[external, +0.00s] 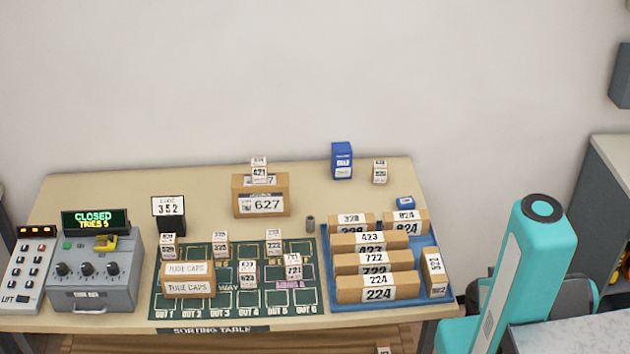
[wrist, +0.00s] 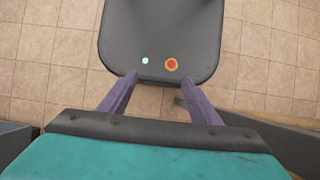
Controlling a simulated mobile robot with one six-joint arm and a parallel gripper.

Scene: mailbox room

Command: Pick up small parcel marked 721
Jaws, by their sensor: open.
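The small parcel marked 721 (external: 293,267) stands upright on the green sorting mat (external: 220,303), in the right part of the mat near a pink-outlined cell. It is a small white-labelled box. My gripper (wrist: 160,88) shows in the wrist view with its two purple fingers spread apart and nothing between them. It points down over my own dark base and the tiled floor, away from the table. In the external view my teal arm is at the right of the table, and the gripper cannot be made out there.
Small parcels 623 (external: 247,274) and 223 (external: 274,241) stand close to 721. A tube caps box (external: 188,279) is at the mat's left. A blue tray (external: 334,305) of larger parcels lies right of the mat. Parcel 421 (external: 259,171) sits on box 627 (external: 261,197) behind.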

